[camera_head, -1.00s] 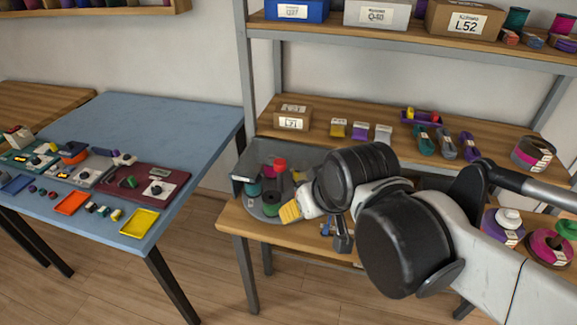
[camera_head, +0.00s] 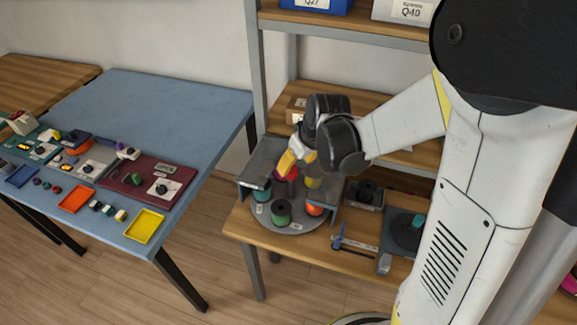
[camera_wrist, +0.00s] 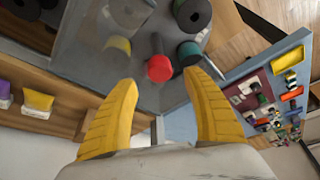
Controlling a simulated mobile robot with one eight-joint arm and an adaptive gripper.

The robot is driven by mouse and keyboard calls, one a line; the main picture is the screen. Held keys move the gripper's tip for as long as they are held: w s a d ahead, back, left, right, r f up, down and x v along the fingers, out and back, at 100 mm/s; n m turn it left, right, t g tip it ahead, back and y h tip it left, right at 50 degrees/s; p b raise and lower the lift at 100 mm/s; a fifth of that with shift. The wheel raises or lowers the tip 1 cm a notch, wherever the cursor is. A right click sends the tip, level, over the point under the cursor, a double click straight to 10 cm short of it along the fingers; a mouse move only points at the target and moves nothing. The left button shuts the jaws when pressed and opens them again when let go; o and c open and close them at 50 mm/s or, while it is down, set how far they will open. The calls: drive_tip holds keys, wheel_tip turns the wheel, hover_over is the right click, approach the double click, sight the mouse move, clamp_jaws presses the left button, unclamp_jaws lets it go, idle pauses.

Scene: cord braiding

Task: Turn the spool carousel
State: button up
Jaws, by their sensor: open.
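The spool carousel (camera_head: 266,219) is a round grey turntable on the wooden bench, partly backed by grey walls. It carries a green spool (camera_head: 282,211), an orange spool (camera_head: 315,208) and others partly hidden by my arm. A red knob (camera_head: 288,174) rises above it, and in the wrist view the red knob (camera_wrist: 159,68) sits on a grey bar. My gripper (camera_head: 286,163) has yellow fingers and is over the carousel close to the knob. In the wrist view my gripper (camera_wrist: 160,77) is open, with the knob between and just beyond its fingertips; contact is not visible.
A blue table (camera_head: 175,100) at left holds devices, an orange tray (camera_head: 75,198) and a yellow tray (camera_head: 145,225). A blue-handled tool (camera_head: 340,238) and a dark box (camera_head: 364,195) lie right of the carousel. Shelf posts and boards stand behind.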

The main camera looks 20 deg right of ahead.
sight(292, 169)
drive_tip(key=b+x, duration=0.1)
drive_tip(key=x, duration=0.4)
drive_tip(key=shift+w+f, duration=0.2)
drive_tip(key=shift+f, duration=0.15)
clamp_jaws()
